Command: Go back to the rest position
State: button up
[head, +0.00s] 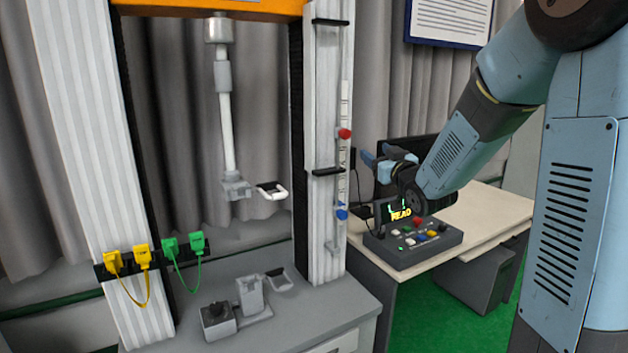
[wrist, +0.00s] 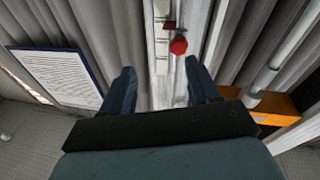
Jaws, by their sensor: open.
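My gripper (head: 383,157) is open and empty in the head view, to the right of the tower's right column (head: 325,230). It is raised above the control box (head: 412,243) on the desk. In the wrist view, the two blue fingers of my gripper (wrist: 161,82) stand apart with nothing held between them. A red knob (wrist: 178,45) on the column's scale shows beyond the fingertips. The same red knob (head: 344,133) shows in the head view, apart from the gripper.
A blue clamp (head: 341,212) sits lower on the column. Yellow plugs (head: 127,260) and green plugs (head: 183,245) hang at the left. A grey base (head: 270,310) stands below. The desk (head: 480,215) holds a dark monitor behind my arm. A framed notice (head: 450,20) hangs behind.

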jog(key=s+d+f+m+g+h, duration=0.1)
jog(key=s+g, duration=0.3)
jog(key=s, duration=0.8)
jog(key=s+d+f+m+g+h, duration=0.2)
jog(key=s+g+h, duration=0.1)
jog(key=s, duration=0.8)
jog(key=s+d+f+m+g+h, duration=0.1)
jog(key=s+g, duration=0.5)
jog(key=s, duration=0.6)
jog(key=shift+s+d+f+m+h, duration=0.25)
jog(key=shift+s+m+h, duration=0.1)
jog(key=shift+m+h, duration=0.35)
